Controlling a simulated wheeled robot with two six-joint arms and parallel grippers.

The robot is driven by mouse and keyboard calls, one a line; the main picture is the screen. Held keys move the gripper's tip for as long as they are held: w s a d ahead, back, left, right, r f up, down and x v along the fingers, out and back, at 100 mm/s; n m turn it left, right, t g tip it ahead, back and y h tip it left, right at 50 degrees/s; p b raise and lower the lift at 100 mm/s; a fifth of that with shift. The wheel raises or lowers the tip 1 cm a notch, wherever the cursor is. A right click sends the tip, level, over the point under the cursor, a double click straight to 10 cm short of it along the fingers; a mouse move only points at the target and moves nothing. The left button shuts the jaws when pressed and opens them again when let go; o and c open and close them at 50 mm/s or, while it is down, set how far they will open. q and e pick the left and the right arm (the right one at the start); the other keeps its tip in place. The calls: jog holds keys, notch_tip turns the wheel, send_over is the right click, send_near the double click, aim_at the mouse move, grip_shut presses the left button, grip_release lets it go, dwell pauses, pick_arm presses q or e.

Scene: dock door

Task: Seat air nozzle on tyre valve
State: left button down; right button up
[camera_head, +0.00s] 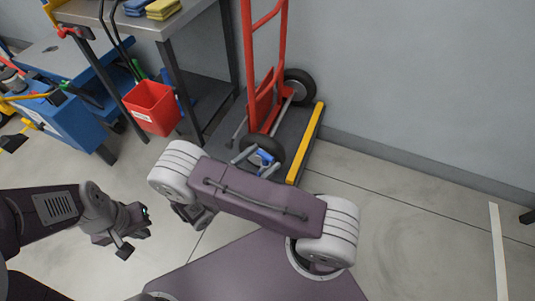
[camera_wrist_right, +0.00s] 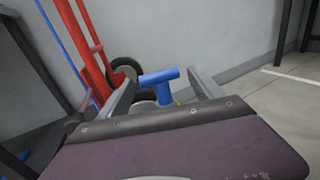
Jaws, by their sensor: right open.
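A blue T-shaped piece, which looks like the air nozzle (camera_wrist_right: 158,78), shows between the fingers of my right gripper (camera_wrist_right: 160,84) in the right wrist view. The fingers are spread, with a gap on each side of it. In the head view the blue piece (camera_head: 264,156) is small, in front of the near black tyre (camera_head: 262,146) of the red hand truck (camera_head: 262,85). My right arm's link hides much of the right gripper there. I cannot make out the tyre valve. My left gripper (camera_head: 138,235) is low at left, empty, its fingers apart, away from the truck.
The truck stands on a dark platform with a yellow edge bar (camera_head: 306,143) by the grey wall. A metal table (camera_head: 175,20) with a red bucket (camera_head: 151,107) stands left of it, beside a blue cart (camera_head: 62,120).

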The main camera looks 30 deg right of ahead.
jog(key=v, duration=0.6)
jog(key=shift+a, duration=0.3)
jog(key=shift+s, duration=0.15)
dwell(0.4)
